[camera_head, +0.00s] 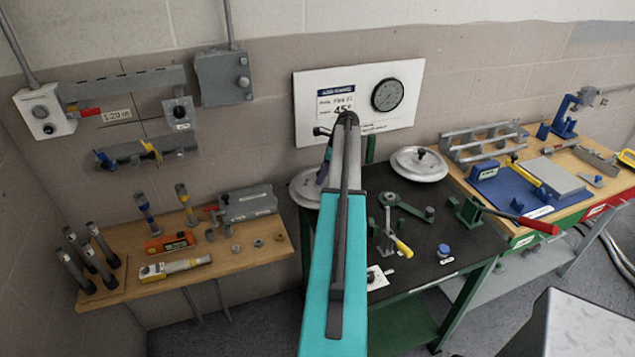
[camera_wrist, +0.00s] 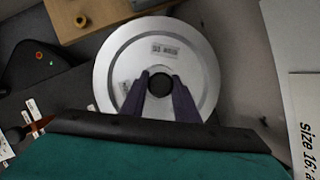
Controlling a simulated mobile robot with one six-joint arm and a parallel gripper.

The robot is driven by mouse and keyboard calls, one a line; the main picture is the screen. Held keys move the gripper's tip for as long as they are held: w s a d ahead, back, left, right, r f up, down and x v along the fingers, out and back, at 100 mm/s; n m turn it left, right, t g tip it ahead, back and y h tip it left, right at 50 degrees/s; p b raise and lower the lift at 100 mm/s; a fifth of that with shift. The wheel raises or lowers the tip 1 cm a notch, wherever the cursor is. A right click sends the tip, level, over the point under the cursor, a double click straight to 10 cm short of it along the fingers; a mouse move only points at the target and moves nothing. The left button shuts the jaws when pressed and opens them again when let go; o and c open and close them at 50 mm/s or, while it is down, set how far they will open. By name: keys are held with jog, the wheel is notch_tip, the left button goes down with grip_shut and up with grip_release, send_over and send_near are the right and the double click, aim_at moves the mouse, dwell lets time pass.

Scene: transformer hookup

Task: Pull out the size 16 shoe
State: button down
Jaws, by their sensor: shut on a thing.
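A round silver shoe (camera_wrist: 118,68) with a dark central knob (camera_wrist: 160,84) fills the middle of the wrist view. Two small labels on its face are too blurred to read. My gripper (camera_wrist: 160,90) has its two purple fingers closed on the knob from either side. In the head view this shoe (camera_head: 301,190) lies at the table's back left, mostly hidden by my arm. A second silver shoe (camera_head: 419,168) with a black knob lies to its right. I cannot read a size on either shoe.
A wall sign (camera_head: 345,80) carries a dial; its edge in the wrist view (camera_wrist: 305,130) reads "size 16". The dark table (camera_head: 430,230) holds a yellow-handled tool (camera_head: 396,240) and a blue-capped item (camera_head: 444,251). A wooden shelf (camera_head: 230,255) stands left.

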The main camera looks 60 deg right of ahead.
jog(key=shift+r+p, duration=0.3)
jog(key=shift+p, duration=0.25)
dwell(0.7)
jog(key=c, duration=1.3)
grip_release()
jog(key=shift+r, duration=0.1)
jog(key=shift+r+p, duration=1.2)
jog(key=shift+r, duration=1.25)
jog(key=shift+s+d+r, duration=0.1)
jog(key=b+v, duration=0.5)
jog(key=v, duration=0.8)
jog(key=shift+r, duration=0.25)
jog(key=shift+s, duration=0.15)
